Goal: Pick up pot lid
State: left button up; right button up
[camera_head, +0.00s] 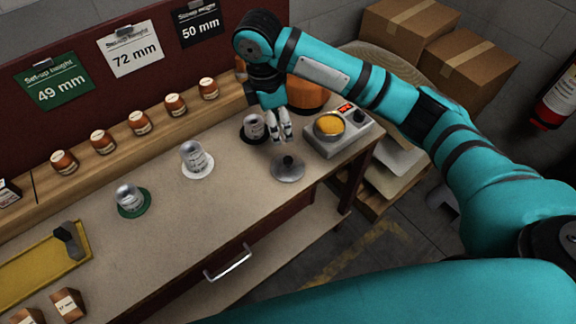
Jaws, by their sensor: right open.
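The pot lid (288,170) is a round grey metal disc with a dark knob on top. It lies flat on the workbench (240,206) near its right end, in the head view. My right gripper (282,138) is open and points down, above and just behind the lid, apart from it. Its pale fingers show between a silver can and a small hot plate unit. A small pot with yellow contents (329,125) sits on the grey unit (340,143), right of the gripper. My left gripper does not show.
Silver cans stand on a black, a white (196,160) and a green round (130,200). Several brown jars line the back ledge (120,137). An orange round object (305,94) stands behind the gripper. A yellow tray (45,262) lies at the left.

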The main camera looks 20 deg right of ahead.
jog(key=p, duration=0.1)
send_near(288, 159)
notch_tip(288, 159, down, 5)
jog(key=shift+f, duration=0.1)
jog(key=f, duration=0.2)
jog(key=d+f+p, duration=0.1)
jog(key=f, duration=0.1)
jog(key=shift+d, duration=0.1)
jog(key=shift+f, duration=0.5)
grip_shut()
